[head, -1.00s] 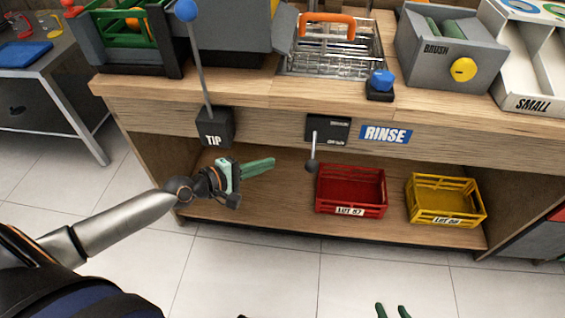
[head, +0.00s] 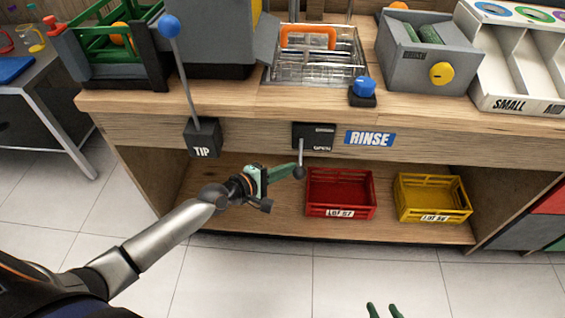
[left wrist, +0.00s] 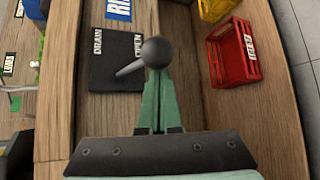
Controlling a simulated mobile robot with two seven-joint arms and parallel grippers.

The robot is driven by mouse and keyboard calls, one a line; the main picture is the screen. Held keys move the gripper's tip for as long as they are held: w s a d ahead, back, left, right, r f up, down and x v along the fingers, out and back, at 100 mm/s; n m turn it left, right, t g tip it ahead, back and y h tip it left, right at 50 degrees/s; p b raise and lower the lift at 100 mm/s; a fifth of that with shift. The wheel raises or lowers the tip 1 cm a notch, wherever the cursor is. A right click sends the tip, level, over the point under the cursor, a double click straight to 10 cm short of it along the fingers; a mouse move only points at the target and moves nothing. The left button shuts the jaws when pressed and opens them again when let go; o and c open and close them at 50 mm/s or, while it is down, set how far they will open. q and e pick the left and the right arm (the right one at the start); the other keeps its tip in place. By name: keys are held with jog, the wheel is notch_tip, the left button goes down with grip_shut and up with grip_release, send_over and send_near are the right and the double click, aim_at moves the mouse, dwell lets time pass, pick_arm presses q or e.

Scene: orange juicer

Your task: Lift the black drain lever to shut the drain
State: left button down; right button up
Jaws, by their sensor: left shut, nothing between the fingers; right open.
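The black drain box (head: 314,136) is on the counter's front face, left of the RINSE sign. Its lever (head: 301,155) hangs down and ends in a black ball knob (head: 299,173). My left gripper (head: 292,171) is shut and empty, its green fingers reaching right to the knob. In the left wrist view the knob (left wrist: 156,52) is right at the tips of the shut fingers (left wrist: 159,82); I cannot tell whether they touch. The drain box (left wrist: 115,60) there reads DRAIN and OPEN. My right gripper (head: 384,311) is open at the bottom edge, far below the counter.
A red crate (head: 341,190) and a yellow crate (head: 433,198) stand on the shelf below. The TIP box (head: 202,138) with its tall blue-knobbed lever is to the left. The RINSE sign (head: 369,139) and a blue button (head: 364,87) are to the right. The floor in front is clear.

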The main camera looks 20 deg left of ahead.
dwell(0.4)
pick_arm(q)
jog(key=shift+s+r+p, duration=0.15)
jog(key=shift+r+p, duration=0.2)
jog(key=shift+p, duration=0.75)
jog(key=shift+d+r+g+p, duration=0.1)
jog(key=shift+r+g+p, duration=0.05)
jog(key=shift+g+p, duration=0.25)
